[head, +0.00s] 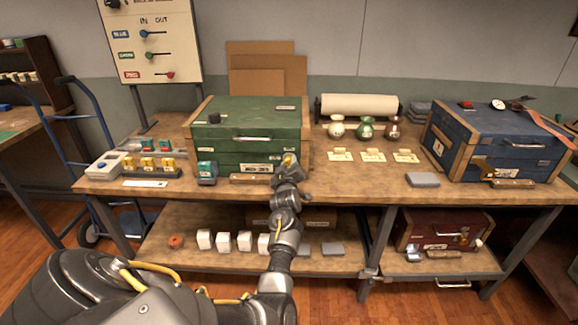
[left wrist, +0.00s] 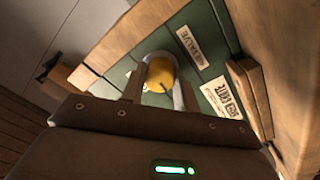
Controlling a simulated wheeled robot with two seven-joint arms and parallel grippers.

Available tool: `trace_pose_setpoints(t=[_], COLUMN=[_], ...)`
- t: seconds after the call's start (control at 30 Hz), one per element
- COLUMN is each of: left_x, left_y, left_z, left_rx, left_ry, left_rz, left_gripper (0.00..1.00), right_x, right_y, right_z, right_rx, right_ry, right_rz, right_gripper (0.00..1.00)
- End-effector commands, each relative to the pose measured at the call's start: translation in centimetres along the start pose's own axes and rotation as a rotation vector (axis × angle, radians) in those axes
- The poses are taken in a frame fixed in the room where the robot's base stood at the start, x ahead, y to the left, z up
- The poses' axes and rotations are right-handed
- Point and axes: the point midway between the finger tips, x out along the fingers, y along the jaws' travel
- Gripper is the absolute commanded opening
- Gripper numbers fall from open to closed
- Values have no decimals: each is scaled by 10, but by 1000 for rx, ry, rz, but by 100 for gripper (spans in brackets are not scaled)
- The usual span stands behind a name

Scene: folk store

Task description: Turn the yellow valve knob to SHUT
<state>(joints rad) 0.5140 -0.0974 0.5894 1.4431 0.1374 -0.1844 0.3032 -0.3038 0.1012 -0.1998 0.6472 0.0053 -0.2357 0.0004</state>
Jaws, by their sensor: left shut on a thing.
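The green chest (head: 246,118) with wooden edges stands on the workbench. The yellow valve knob (left wrist: 160,73) is on its green front, below a white label reading VALVE (left wrist: 192,46) and beside a second white label (left wrist: 222,97) whose words look like OPEN and SHUT. My left gripper (head: 289,166) reaches up to the chest's lower right front. In the left wrist view its fingers (left wrist: 160,88) are on either side of the knob and closed on it. A small dark mark shows on the knob, but its setting is hard to read. My right gripper is not in view.
A blue chest (head: 483,137) stands at the right of the bench. Several small vases (head: 365,128) and cards are between the chests. Small coloured blocks (head: 148,163) and a grey device (head: 104,164) are on the left. White blocks (head: 222,241) stand on the lower shelf.

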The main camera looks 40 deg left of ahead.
Motion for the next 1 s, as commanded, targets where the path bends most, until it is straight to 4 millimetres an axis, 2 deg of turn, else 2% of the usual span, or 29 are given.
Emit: trace_pose_setpoints(t=[0.3,0.8,0.83,1.0], left_x=[-1,-1,-1,0], left_y=[1,2,2,0], left_z=[3,3,3,1], left_rx=[-100,-115,-115,-114], left_ry=[-4,-4,-4,-1], left_rz=[1,0,0,-1], left_gripper=[8,8,33,52], right_x=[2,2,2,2], right_y=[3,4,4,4], right_z=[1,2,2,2], right_rx=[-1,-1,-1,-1], right_ry=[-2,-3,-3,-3], right_rz=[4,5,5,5], right_gripper=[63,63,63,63])
